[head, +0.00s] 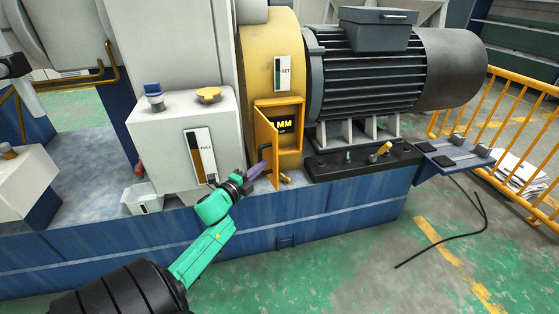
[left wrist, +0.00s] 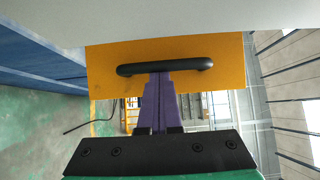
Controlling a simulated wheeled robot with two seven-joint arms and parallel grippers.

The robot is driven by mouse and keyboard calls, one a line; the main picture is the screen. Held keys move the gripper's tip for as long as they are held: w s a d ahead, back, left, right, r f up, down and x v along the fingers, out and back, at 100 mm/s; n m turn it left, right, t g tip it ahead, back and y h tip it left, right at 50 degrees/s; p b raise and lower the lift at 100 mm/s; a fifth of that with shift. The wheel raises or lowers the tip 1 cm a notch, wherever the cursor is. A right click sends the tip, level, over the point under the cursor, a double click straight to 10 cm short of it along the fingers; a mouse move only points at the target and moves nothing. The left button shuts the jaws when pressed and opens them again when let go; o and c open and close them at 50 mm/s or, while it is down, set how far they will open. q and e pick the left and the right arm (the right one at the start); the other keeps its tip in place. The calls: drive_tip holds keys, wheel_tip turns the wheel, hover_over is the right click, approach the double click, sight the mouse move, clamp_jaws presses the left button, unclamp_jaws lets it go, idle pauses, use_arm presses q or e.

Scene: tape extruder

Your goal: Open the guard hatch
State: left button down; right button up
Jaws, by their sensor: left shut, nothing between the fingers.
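The guard hatch (head: 266,135) is a yellow panel on the yellow guard housing (head: 271,40). It stands swung outward at an angle, and a dark opening with a yellow "MM" label (head: 284,125) shows beside it. In the left wrist view the hatch (left wrist: 222,68) has a black bar handle (left wrist: 190,68) across it. My left gripper (head: 260,168) is at the panel's left face. Its purple fingers (left wrist: 160,78) are shut, with tips at the middle of the handle and nothing between them. Whether they touch it I cannot tell. My right gripper is not in view.
A white box (head: 165,150) with a yellow knob stands left of the hatch.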

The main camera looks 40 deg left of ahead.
use_arm(q)
drive_tip(key=shift+s+a, duration=1.05)
drive_tip(key=shift+a, duration=0.15)
